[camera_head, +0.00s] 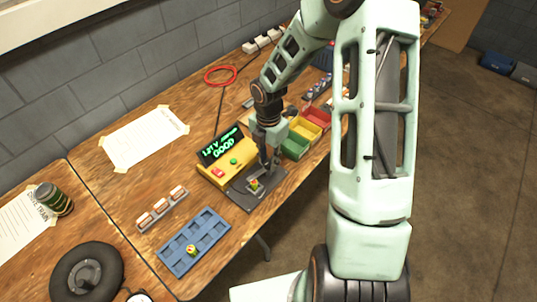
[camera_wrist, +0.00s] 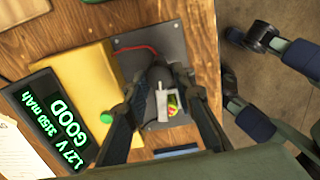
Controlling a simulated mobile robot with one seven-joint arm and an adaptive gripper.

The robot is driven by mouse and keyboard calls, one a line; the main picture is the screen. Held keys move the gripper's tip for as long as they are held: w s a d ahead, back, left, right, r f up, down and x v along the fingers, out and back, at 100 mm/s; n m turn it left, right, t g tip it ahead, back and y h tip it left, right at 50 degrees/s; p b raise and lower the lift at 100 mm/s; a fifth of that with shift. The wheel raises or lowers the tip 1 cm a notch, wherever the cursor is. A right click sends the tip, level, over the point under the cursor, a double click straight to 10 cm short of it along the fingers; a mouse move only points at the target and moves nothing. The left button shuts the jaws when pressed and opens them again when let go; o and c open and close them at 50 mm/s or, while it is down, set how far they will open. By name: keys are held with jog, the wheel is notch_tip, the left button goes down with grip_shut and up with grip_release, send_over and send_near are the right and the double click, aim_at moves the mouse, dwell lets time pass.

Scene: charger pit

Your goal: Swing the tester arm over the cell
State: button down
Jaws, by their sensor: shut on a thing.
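The yellow tester (camera_head: 228,165) stands on the bench, its dark screen (camera_wrist: 68,122) lit green with "1.27 V 3150 mAh GOOD". Beside it is a dark base plate (camera_head: 240,194). A small red, green and yellow cell (camera_wrist: 173,105) sits in a grey holder on this plate; it also shows in the head view (camera_head: 254,184). My gripper (camera_head: 268,163) is low over the plate, shut on the dark tester arm (camera_wrist: 160,76) close beside the cell. My fingers partly hide the arm, so its exact contact with the cell is unclear.
A blue tray (camera_head: 205,228) holds another cell (camera_head: 191,249). A rack with several orange-and-white items (camera_head: 161,208) lies left of it. Green (camera_head: 295,147), yellow (camera_head: 305,128) and red (camera_head: 316,115) bins stand close behind my gripper. A paper sheet (camera_head: 145,137) lies further left.

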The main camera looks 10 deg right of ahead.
aim_at(269, 163)
jog(key=shift+r+n+p, duration=0.1)
jog(key=shift+n+p, duration=0.55)
jog(key=shift+n, duration=0.35)
jog(key=c, duration=1.6)
grip_release()
notch_tip(269, 163, up, 12)
